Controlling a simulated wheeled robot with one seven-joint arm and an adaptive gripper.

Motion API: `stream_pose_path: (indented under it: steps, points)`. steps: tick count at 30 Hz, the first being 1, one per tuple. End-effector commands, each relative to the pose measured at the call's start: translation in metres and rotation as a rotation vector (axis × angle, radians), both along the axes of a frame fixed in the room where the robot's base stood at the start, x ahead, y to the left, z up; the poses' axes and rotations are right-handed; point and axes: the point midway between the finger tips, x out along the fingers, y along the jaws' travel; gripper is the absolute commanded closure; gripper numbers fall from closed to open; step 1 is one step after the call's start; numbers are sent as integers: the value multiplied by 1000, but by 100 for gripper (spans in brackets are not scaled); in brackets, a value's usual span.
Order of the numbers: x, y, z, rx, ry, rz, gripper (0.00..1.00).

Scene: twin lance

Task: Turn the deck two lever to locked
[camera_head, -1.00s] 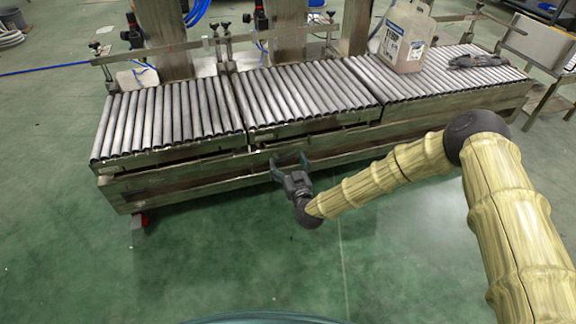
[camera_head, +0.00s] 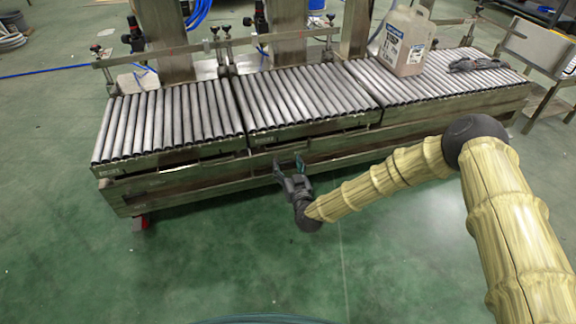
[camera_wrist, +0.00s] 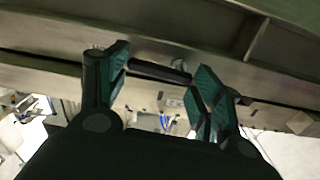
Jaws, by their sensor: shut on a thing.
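My gripper (camera_head: 289,164) is at the front side of the roller bench, below the middle roller deck (camera_head: 305,95). In the wrist view my gripper (camera_wrist: 160,62) has its green-padded fingers on either side of a short dark bar, the lever (camera_wrist: 160,72). The fingers are shut on it, one at each end. The lever lies nearly level in that picture, tilted slightly down to the right. In the head view the lever is too small and too covered by my gripper to make out. No lock marking is readable.
A left roller deck (camera_head: 165,120) and a right roller deck (camera_head: 435,78) flank the middle one. The green floor (camera_head: 200,265) in front of the bench is clear.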

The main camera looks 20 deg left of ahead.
Motion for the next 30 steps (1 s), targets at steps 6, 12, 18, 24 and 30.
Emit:
stream_pose_path:
  steps: [6, 12, 18, 24, 30]
  points:
    - [1, -1, -2, 121, 81, -3, 58]
    - [1, -1, -7, 275, 185, -4, 58]
    - [1, 0, -11, 435, 291, -4, 58]
    - [-1, 2, -17, 593, 398, -4, 58]
    - [-2, 5, -20, 751, 504, -4, 58]
